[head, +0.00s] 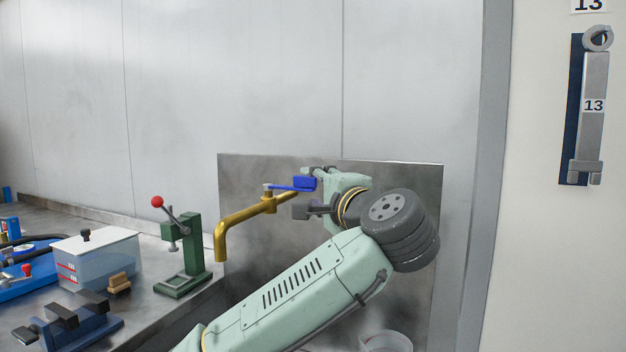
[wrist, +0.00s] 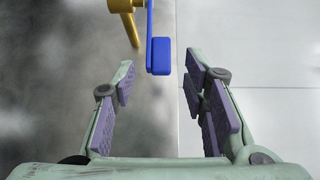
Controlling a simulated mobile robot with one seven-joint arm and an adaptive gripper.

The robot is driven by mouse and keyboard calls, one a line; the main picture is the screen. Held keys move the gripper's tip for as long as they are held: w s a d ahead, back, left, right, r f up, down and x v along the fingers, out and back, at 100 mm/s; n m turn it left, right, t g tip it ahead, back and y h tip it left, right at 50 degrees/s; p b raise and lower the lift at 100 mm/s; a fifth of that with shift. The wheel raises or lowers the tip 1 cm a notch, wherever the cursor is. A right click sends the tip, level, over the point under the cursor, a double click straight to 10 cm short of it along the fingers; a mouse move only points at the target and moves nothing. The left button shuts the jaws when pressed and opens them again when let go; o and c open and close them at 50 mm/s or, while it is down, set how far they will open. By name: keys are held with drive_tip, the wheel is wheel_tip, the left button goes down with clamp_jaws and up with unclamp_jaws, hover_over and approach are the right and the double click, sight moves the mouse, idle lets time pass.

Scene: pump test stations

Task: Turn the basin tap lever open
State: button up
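The brass basin tap (head: 235,222) stands out from a steel back panel, its spout bent down to the left. Its blue lever (head: 290,187) lies roughly level along the top of the tap and ends in a thick blue grip at the right. My gripper (head: 307,192) is at that grip end, with one finger above it and one below in the head view. In the wrist view my gripper (wrist: 159,84) is open and empty. The blue grip (wrist: 160,56) shows between and just beyond the fingertips, with a gap on both sides; I see no contact.
Left of the tap is a green press (head: 190,250) with a red-knobbed lever. A clear box (head: 97,262) and a blue vise (head: 70,325) stand on the steel bench. A grey tool with tag 13 (head: 592,110) hangs at right. A round basin (head: 385,343) is partly visible below my arm.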

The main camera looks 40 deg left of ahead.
sight(307, 181)
drive_tip(key=p+x, duration=0.2)
drive_tip(key=x, duration=0.5)
drive_tip(key=shift+d, duration=0.1)
drive_tip(key=shift+c, duration=0.5)
drive_tip(key=shift+r, duration=0.1)
drive_tip(key=c, duration=0.8)
clamp_jaws()
drive_tip(key=shift+r, duration=0.1)
